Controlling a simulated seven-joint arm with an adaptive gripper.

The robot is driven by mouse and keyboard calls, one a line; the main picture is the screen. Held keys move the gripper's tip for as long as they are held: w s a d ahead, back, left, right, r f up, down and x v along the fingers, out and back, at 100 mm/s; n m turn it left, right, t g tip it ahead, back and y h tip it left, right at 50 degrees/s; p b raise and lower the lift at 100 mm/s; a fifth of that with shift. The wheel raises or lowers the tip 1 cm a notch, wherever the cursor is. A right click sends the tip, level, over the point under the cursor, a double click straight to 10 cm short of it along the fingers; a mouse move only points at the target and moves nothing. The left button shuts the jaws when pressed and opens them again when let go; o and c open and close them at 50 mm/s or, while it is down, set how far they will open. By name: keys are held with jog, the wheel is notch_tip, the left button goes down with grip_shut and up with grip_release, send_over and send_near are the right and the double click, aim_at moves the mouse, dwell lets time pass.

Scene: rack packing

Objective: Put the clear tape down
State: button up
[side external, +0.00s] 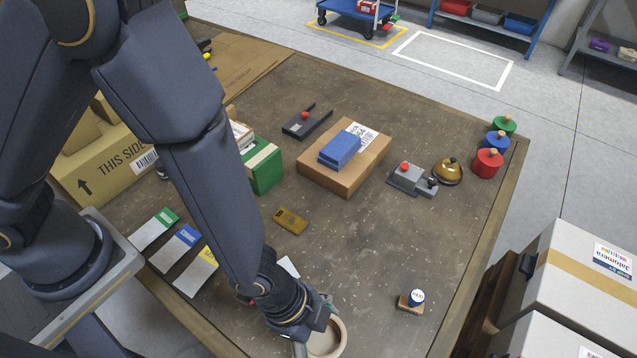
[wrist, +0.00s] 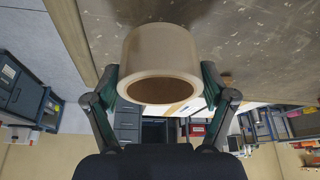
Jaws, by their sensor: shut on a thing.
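The clear tape is a wide beige roll (wrist: 160,52) held between the two fingers of my gripper (wrist: 160,85) in the wrist view. The fingers touch it on its left and right sides, and its round opening faces the camera. In the side external view the tape roll (side external: 336,345) shows at the bottom edge, partly hidden by my gripper (side external: 316,336) and cut off by the frame. It is at or just over the table's near side; I cannot tell whether it touches the table top.
The brown table (side external: 370,255) is bare around the tape. A small stamp on a wooden block (side external: 410,304) stands to the right. A brown phone-like item (side external: 290,221), a cardboard box with a blue pack (side external: 340,151) and a bell (side external: 448,172) lie farther back. White boxes (side external: 585,275) stand beyond the right edge.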

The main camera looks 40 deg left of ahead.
jog(key=shift+f, duration=1.8)
jog(key=shift+f, duration=0.1)
jog(key=o, duration=1)
